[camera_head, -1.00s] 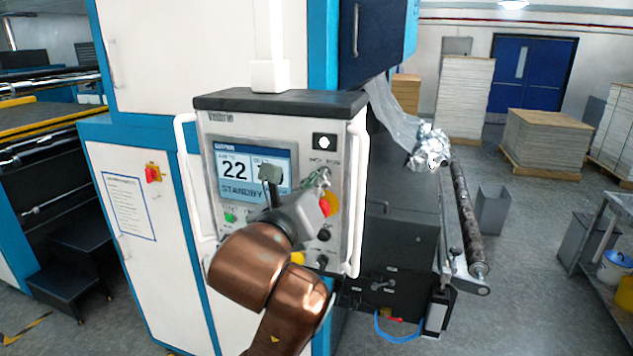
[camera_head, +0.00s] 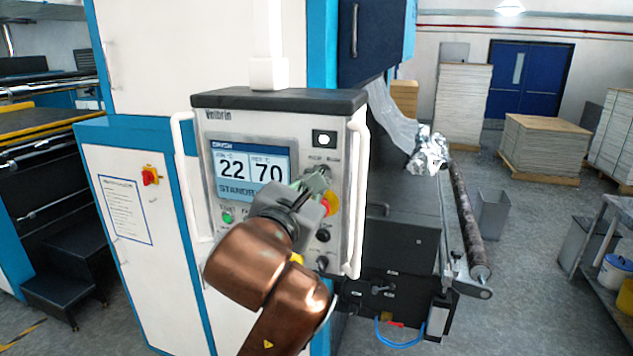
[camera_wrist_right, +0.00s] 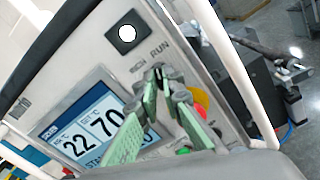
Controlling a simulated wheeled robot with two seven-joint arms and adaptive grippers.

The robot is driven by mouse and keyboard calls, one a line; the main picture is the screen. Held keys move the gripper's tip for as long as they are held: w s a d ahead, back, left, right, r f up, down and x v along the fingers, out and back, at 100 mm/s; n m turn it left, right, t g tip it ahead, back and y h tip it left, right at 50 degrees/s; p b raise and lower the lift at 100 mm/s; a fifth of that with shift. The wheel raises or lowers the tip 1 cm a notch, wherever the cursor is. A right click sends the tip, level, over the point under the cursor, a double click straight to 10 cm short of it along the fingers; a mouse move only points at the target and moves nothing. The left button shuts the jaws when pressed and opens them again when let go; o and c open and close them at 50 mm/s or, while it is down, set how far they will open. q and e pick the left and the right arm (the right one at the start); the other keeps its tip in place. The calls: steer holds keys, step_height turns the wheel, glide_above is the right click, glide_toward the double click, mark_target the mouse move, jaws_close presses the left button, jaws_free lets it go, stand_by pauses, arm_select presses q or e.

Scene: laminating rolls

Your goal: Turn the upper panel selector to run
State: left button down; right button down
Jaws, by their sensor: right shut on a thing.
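The control panel (camera_head: 222,128) hangs in front of the machine, and its screen reads 22, 70 and a partly covered STANDBY. The upper selector (camera_wrist_right: 157,74) is a dark knob below the RUN label, mostly hidden by the fingertips. My right gripper (camera_head: 322,175) is at the panel's upper right, and in the right wrist view its green-padded fingers (camera_wrist_right: 158,84) are shut on the selector from both sides. Which way the knob points is hard to tell. My left gripper is not in view.
A red emergency button on a yellow ring (camera_wrist_right: 200,102) sits just below the selector. Lower knobs (camera_head: 323,235) and a green button (camera_head: 227,216) are on the same panel. White handle bars (camera_head: 357,200) flank the panel.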

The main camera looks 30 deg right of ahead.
steer(key=shift+m, duration=0.6)
steer(key=c, duration=2.1)
jaws_free()
steer(key=shift+a, duration=0.1)
steer(key=v, duration=1.2)
steer(key=shift+m, duration=0.3)
